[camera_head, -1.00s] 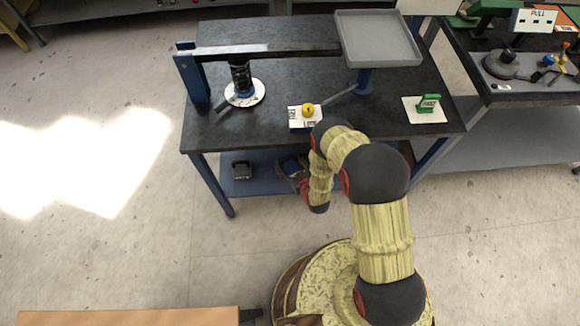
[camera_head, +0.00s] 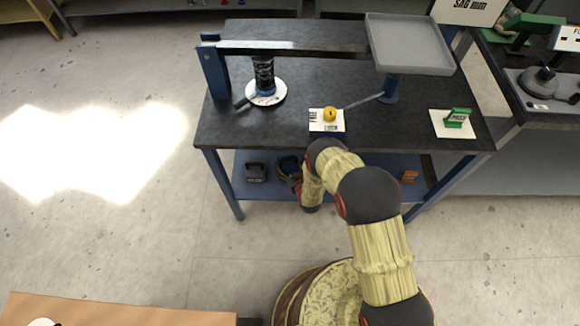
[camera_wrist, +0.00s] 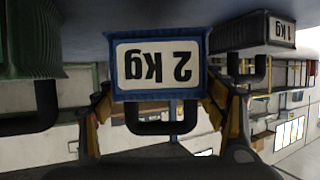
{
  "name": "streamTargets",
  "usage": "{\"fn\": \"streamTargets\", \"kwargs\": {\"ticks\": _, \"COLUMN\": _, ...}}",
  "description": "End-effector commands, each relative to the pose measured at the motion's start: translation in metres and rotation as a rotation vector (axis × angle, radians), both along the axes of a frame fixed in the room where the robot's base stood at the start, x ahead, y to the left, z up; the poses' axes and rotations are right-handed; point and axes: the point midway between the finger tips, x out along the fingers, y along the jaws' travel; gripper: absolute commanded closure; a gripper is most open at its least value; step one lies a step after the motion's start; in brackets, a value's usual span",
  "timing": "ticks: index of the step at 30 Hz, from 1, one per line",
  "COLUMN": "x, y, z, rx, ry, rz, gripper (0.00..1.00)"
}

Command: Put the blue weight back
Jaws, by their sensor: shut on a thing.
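The blue weight (camera_wrist: 160,67) has a white plate reading "2 kg", upside down in the wrist view. My gripper (camera_wrist: 158,90) is shut on it, with a yellow-edged finger on each side of its dark handle. The weight's base is at the blue-grey lower shelf (camera_wrist: 110,14); I cannot tell whether it rests there or is just clear of it. In the head view my gripper (camera_head: 288,167) is partly hidden at the lower shelf, under the dark table. The blue weight cannot be made out clearly there.
A dark "1 kg" weight (camera_wrist: 252,32) is close on the right in the wrist view, and a green one (camera_wrist: 32,45) on the left. The black tabletop (camera_head: 300,95) overhangs the shelf. A table leg (camera_head: 226,187) stands to the left.

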Motion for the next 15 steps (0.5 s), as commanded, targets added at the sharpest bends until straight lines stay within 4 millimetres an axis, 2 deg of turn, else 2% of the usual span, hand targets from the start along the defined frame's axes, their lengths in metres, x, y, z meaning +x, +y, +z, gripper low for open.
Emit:
{"fn": "streamTargets", "kwargs": {"ticks": 2, "x": 0.008, "y": 0.005, "z": -0.003, "rx": 0.004, "ry": -0.011, "rz": 0.001, "gripper": 0.89}}
{"fn": "streamTargets", "kwargs": {"ticks": 9, "x": 0.008, "y": 0.005, "z": -0.030, "rx": 0.003, "ry": -0.010, "rz": 0.001, "gripper": 0.89}}
{"fn": "streamTargets", "kwargs": {"ticks": 15, "x": 0.008, "y": 0.005, "z": -0.032, "rx": 0.004, "ry": -0.011, "rz": 0.001, "gripper": 0.89}}
